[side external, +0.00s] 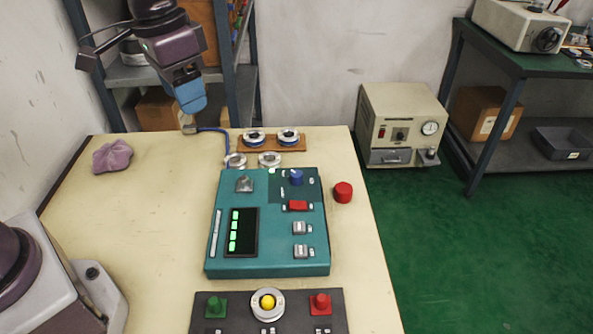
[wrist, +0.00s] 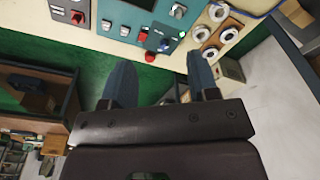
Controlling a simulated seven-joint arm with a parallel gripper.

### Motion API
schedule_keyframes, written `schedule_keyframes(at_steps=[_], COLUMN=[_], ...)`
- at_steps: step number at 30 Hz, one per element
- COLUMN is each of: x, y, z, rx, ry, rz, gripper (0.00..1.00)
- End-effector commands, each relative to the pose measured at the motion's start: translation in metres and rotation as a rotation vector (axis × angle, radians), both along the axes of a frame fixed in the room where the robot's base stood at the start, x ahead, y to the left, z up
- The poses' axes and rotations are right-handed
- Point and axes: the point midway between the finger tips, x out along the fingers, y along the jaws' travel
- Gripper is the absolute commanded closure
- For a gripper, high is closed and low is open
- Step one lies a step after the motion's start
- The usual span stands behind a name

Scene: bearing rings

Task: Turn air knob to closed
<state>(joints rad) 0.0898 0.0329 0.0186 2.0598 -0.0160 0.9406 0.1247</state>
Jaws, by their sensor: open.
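A teal control box (side external: 265,262) stands on the table. It carries a blue knob (side external: 297,177) at its upper right, a grey knob (side external: 245,184) at its upper left and a red switch (side external: 298,206). Labels are too small to read, so I cannot tell which is the air knob or its setting. My gripper (side external: 190,108) is open and empty, above the table's far left part, well apart from the box. In the wrist view, the box (wrist: 120,14) lies beyond my open fingers (wrist: 160,75), with the blue knob (wrist: 165,45) between and past their tips.
Bearing rings (side external: 269,159) lie behind the box, some on a wooden board (side external: 292,145). A red cylinder (side external: 343,192) stands at its right. A button panel (side external: 236,321) lies in front. A purple cloth (side external: 112,156) lies at the left. The table's left half is mostly clear.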

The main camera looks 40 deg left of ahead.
Motion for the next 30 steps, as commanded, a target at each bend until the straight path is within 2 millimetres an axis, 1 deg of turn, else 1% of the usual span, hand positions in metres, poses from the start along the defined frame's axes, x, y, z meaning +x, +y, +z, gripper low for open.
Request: schedule_keyframes(at_steps=[1, 3, 5, 6, 8, 9, 12, 15, 17, 18, 20, 22, 26, 29, 30], x=[0.019, 0.043, 0.063, 0.076, 0.095, 0.107, 0.134, 0.157, 0.170, 0.178, 0.188, 0.189, 0.187, 0.186, 0.186], y=[-0.004, -0.010, -0.015, -0.019, -0.024, -0.028, -0.036, -0.043, -0.045, -0.047, -0.049, -0.049, -0.049, -0.049, -0.049], z=[-0.013, -0.029, -0.045, -0.056, -0.075, -0.087, -0.116, -0.136, -0.139, -0.135, -0.122, -0.119, -0.125, -0.136, -0.143], rx=[0.005, 0.010, 0.014, 0.016, 0.019, 0.020, 0.022, 0.023, 0.024, 0.027, 0.033, 0.033, 0.033, 0.033, 0.033], ry=[0.035, 0.070, 0.098, 0.116, 0.139, 0.152, 0.174, 0.176, 0.160, 0.144, 0.109, 0.108, 0.114, 0.116, 0.116], rz=[-0.037, -0.097, -0.152, -0.193, -0.256, -0.301, -0.416, -0.532, -0.598, -0.639, -0.702, -0.756, -0.799, -0.800, -0.800], gripper=[0.46, 0.46, 0.46, 0.46, 0.46, 0.46, 0.46, 0.46, 0.46, 0.46, 0.46, 0.46, 0.46, 0.46, 0.46])
